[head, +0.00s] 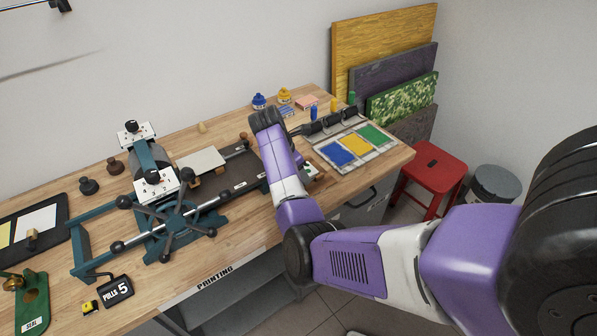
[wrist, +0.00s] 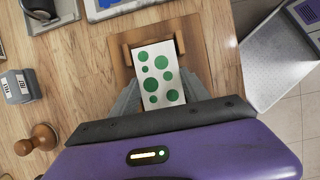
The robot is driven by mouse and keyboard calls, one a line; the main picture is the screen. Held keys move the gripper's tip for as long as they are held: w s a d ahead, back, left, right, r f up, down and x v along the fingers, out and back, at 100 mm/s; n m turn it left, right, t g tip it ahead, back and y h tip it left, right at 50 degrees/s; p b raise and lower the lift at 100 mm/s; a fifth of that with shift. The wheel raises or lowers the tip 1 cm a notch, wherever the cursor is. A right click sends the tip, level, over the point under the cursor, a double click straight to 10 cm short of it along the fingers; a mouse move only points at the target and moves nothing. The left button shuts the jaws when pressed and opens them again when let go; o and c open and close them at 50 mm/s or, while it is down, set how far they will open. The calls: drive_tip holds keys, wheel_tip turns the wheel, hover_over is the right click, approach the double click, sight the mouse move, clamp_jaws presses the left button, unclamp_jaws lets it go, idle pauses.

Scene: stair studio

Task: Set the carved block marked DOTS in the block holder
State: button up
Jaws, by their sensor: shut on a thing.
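The carved block marked DOTS (wrist: 158,75) is a pale block with several green dots of different sizes. In the wrist view it lies between the two grey fingers of my gripper (wrist: 159,88), which is shut on it. The wooden block holder (wrist: 124,58), a brown base with raised pieces, shows around and under the block. I cannot tell whether the block rests in it or hangs just above. In the head view my arm hides most of this spot; only a small pale and green part shows beside my wrist.
A tray with blue, yellow and green ink (head: 352,147) lies at the bench's right end. The printing press (head: 160,185) fills the middle left. A wooden knob (wrist: 44,137) and a grey box (wrist: 16,86) stand left in the wrist view. A red stool (head: 433,166) is beyond the bench edge.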

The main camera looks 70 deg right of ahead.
drive_tip(key=o, duration=1.5)
wheel_tip(320, 180, up, 3)
drive_tip(key=p, duration=0.3)
drive_tip(key=shift+r+p, duration=0.35)
drive_tip(key=shift+r, duration=2.15)
drive_tip(key=shift+s, duration=0.1)
